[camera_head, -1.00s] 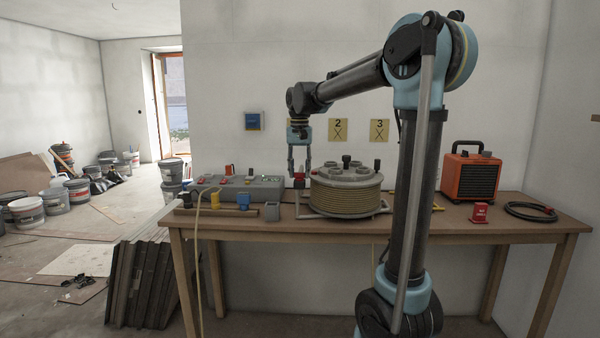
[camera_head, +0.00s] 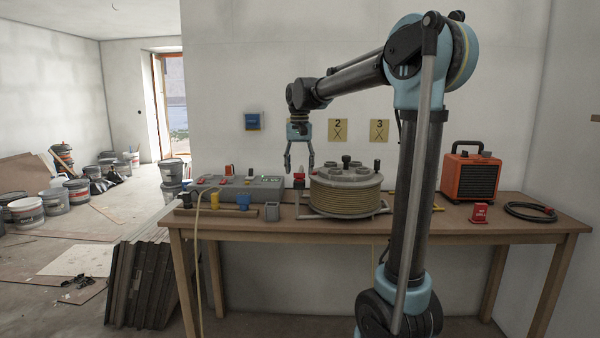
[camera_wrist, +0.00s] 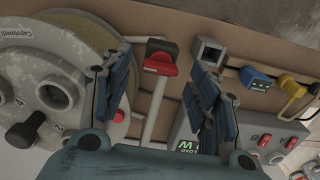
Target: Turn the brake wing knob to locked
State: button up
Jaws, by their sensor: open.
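The red wing knob (camera_head: 299,176) stands at the left side of the cable reel (camera_head: 345,196) on the workbench. In the wrist view the red knob (camera_wrist: 160,64) sits by a dark block at the end of a pale bar, beside the reel's rim (camera_wrist: 100,30). My gripper (camera_head: 299,168) is open, pointing down above the knob. In the wrist view its fingers (camera_wrist: 155,78) stand well apart on both sides of the knob, with visible gaps and nothing held. I cannot read any lock marking, so the knob's setting is unclear.
A grey control box (camera_head: 262,189) with cables lies left of the reel. A grey square socket (camera_head: 272,212), a blue connector (camera_head: 243,201) and a yellow connector (camera_head: 214,200) stand along the front. An orange heater (camera_head: 470,175) and a black hose ring (camera_head: 530,211) are at right.

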notch_tip(320, 180, up, 10)
jog(key=shift+r, duration=0.25)
dwell(0.4)
jog(key=s+d+f, duration=0.6)
jog(key=s+d, duration=0.2)
jog(key=d, duration=0.1)
jog(key=s+d+f, duration=0.4)
jog(key=s+f, duration=0.4)
jog(key=f, duration=0.2)
jog(key=s+d+f+t, duration=0.1)
jog(key=s+d+f, duration=0.3)
jog(key=s+f, duration=0.3)
jog(key=s+d+f+n+t, duration=0.1)
jog(key=s+d+f, duration=0.3)
jog(key=s+f, duration=0.4)
notch_tip(320, 180, down, 5)
jog(key=shift+s+d+r, duration=0.2)
jog(key=shift+s, duration=0.1)
